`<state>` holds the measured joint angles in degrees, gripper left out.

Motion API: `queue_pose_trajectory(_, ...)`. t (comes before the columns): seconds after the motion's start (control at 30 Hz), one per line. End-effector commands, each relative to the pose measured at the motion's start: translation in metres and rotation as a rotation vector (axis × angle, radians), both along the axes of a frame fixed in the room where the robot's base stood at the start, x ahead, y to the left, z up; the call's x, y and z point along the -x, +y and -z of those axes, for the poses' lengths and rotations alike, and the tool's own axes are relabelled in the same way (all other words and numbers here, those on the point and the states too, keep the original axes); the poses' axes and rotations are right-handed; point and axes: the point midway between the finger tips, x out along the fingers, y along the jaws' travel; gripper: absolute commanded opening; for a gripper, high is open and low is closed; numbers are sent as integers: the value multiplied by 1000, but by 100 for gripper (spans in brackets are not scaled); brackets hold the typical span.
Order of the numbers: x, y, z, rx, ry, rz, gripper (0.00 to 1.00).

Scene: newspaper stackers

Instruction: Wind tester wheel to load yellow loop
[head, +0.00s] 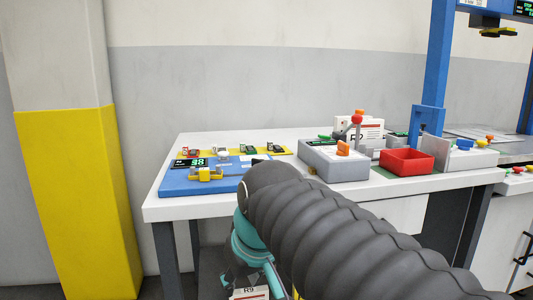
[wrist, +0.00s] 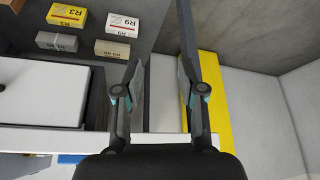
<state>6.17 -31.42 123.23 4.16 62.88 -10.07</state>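A blue board (head: 225,184) lies on the left end of the white table; it carries a small display (head: 190,162) with green digits and a yellow block (head: 205,174) on a grey rod. This looks like the tester. I cannot make out the wheel or the yellow loop for certain; my arm covers the board's right end. In the wrist view a strip of blue (wrist: 70,158), likely the board, shows at the lower left. My gripper (wrist: 158,78) is open and empty, its fingers wide apart, beyond the table's edge.
The white table (head: 165,208) also holds a grey box (head: 335,170) with orange and red knobs and a red tray (head: 406,168). A yellow column base (head: 75,200) stands left. Labelled boxes, including a yellow one (wrist: 67,15), lie below the table's level.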

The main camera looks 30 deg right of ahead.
Motion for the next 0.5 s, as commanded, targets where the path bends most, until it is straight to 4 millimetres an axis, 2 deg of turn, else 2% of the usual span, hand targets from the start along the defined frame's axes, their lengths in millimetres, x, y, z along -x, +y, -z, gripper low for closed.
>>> queue_pose_trajectory(0.03,-17,-8,-26,-1,8,-3,40)
queue_pose_trajectory(0.2,-61,-32,-93,-6,34,-56,40)
queue_pose_trajectory(0.5,-127,-86,-189,-12,57,-191,40)
